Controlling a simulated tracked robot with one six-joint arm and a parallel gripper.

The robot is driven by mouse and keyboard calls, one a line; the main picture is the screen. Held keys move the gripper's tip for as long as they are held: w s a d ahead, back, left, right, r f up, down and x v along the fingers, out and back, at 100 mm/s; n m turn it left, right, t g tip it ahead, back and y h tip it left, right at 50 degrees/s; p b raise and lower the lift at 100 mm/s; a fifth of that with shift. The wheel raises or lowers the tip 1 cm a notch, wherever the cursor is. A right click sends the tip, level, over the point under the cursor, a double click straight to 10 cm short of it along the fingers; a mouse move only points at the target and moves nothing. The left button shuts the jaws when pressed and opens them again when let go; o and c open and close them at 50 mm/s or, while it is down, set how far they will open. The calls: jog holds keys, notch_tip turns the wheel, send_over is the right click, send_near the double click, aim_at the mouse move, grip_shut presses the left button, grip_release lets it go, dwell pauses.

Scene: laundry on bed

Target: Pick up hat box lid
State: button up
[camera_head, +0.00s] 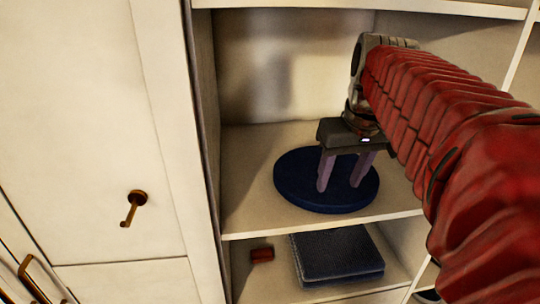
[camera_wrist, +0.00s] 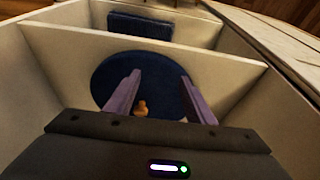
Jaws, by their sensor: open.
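The hat box lid is a dark blue round disc (camera_head: 290,182) lying flat on a cream shelf in the head view. It also shows in the wrist view (camera_wrist: 110,76), partly hidden behind my fingers. My gripper (camera_head: 340,187) is open above the lid, its two purple fingers pointing down over it with a gap between them. In the wrist view my gripper (camera_wrist: 162,97) has nothing held between its fingers. I cannot tell whether the fingertips touch the lid. A small orange-brown thing (camera_wrist: 142,108) shows between the fingers in the wrist view.
The shelf (camera_head: 240,205) has side walls and another shelf above. On the shelf below lie a folded dark blue cloth (camera_head: 338,255) and a small red-brown block (camera_head: 262,254). A white cabinet door with a brass hook (camera_head: 133,205) stands at the left.

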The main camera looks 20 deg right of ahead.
jog(key=d, duration=0.1)
jog(key=d+r, duration=0.1)
jog(key=d, duration=0.1)
jog(key=shift+r, duration=0.15)
jog(key=shift+w+d, duration=0.5)
jog(key=shift+w, duration=1.45)
jog(key=shift+w+d, duration=0.45)
jog(key=shift+w, duration=1.5)
jog(key=shift+w+d, duration=0.5)
jog(key=shift+w, duration=1.45)
jog(key=shift+x, duration=2.55)
jog(key=shift+c, duration=0.5)
grip_shut()
